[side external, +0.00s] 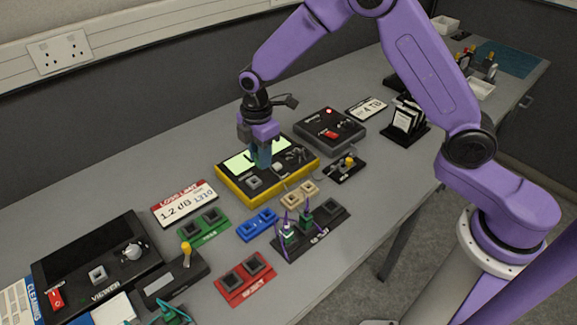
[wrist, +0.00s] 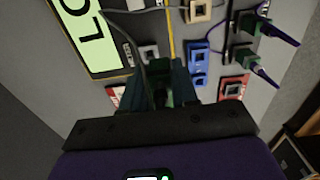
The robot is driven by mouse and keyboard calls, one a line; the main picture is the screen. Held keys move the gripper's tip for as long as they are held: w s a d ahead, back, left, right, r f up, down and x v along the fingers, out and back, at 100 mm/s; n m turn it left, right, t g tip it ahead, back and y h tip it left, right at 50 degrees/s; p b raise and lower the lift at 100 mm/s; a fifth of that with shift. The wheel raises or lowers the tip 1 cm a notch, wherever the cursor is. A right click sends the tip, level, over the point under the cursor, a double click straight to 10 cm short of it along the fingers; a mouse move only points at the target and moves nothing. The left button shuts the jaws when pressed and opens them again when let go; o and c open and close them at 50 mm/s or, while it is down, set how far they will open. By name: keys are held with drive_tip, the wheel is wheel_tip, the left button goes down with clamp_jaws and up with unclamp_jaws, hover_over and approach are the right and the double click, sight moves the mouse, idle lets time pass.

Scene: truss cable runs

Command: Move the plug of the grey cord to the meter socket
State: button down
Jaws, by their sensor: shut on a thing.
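The yellow meter (side external: 228,190) has a lit pale-green screen and lies under my gripper (side external: 261,162). The grey meter socket (side external: 254,182) is on its near side, just below and left of my fingertips. In the wrist view the socket (wrist: 148,52) shows just ahead of my fingers. My gripper (wrist: 160,97) is shut on a dark green plug (wrist: 160,96). A thin grey cord (wrist: 140,45) appears to run from this plug and loop over the meter. In the side view my fingers hide the plug. It appears apart from the socket, though its exact height is unclear.
Two green plugs with purple cords (side external: 288,236) stand in a black panel nearby. Beige (side external: 299,194), blue (side external: 257,224), green (side external: 203,228) and red (side external: 245,277) socket blocks lie in front. A dark box with a red switch (side external: 330,134) stands behind right.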

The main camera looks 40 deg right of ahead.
drive_tip(key=shift+w+a+f, duration=0.2)
drive_tip(key=shift+w+f, duration=0.15)
drive_tip(key=shift+f, duration=0.4)
drive_tip(key=shift+w+a+f, duration=0.2)
drive_tip(key=shift+w+f, duration=0.1)
drive_tip(key=shift+f, duration=0.5)
drive_tip(key=shift+w+a+f, duration=0.2)
drive_tip(key=shift+w+f, duration=0.15)
drive_tip(key=shift+f, duration=0.4)
drive_tip(key=shift+f, duration=0.8)
idle(1.4)
drive_tip(key=c, duration=0.8)
unclamp_jaws()
drive_tip(key=shift+r, duration=2.5)
drive_tip(key=shift+r, duration=2)
